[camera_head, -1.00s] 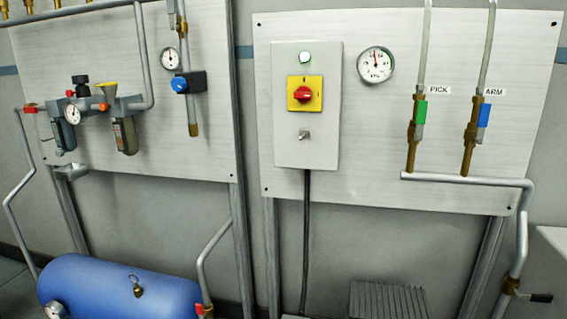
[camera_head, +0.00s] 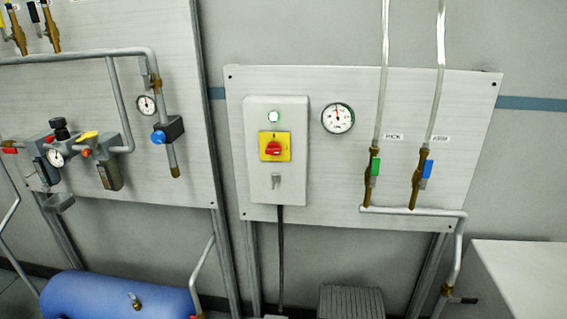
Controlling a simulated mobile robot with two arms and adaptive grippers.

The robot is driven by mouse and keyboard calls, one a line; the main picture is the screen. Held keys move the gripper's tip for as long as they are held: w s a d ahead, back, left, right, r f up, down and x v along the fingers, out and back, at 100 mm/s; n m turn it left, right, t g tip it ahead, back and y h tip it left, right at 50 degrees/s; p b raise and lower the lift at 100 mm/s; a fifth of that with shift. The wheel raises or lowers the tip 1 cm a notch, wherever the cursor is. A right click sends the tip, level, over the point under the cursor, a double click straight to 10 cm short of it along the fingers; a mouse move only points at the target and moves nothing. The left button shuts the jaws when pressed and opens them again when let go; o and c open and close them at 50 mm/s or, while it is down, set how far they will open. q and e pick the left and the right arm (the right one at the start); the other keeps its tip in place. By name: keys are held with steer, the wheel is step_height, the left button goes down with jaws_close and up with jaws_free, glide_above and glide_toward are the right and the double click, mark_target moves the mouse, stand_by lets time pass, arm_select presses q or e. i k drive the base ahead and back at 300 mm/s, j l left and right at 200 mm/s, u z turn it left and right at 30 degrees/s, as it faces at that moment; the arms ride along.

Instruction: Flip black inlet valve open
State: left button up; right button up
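A black valve handle (camera_head: 463,300) sits at the lower right, on a brass body (camera_head: 446,290) on the grey pipe that runs down from the right panel. The handle points sideways to the right, across the pipe. I cannot tell from the picture whether this is the inlet valve. A green-handled valve (camera_head: 375,166) under the PICK label and a blue-handled valve (camera_head: 427,168) under the ARM label sit above, with their handles along the pipes. Neither of my grippers shows in the head view.
A grey switch box (camera_head: 291,106) with a red knob on a yellow plate (camera_head: 273,148) and a round gauge (camera_head: 338,118) are on the right panel. A blue tank (camera_head: 95,297) lies at the lower left. A pale worktop (camera_head: 530,262) stands at the lower right, near the black handle.

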mark_target(469, 300)
steer(key=l+z, duration=0.2)
steer(key=z, duration=0.3)
steer(key=i+l+z, duration=0.1)
steer(key=z, duration=0.35)
steer(key=i+l+z, duration=0.15)
steer(key=z, duration=0.35)
steer(key=l, duration=0.1)
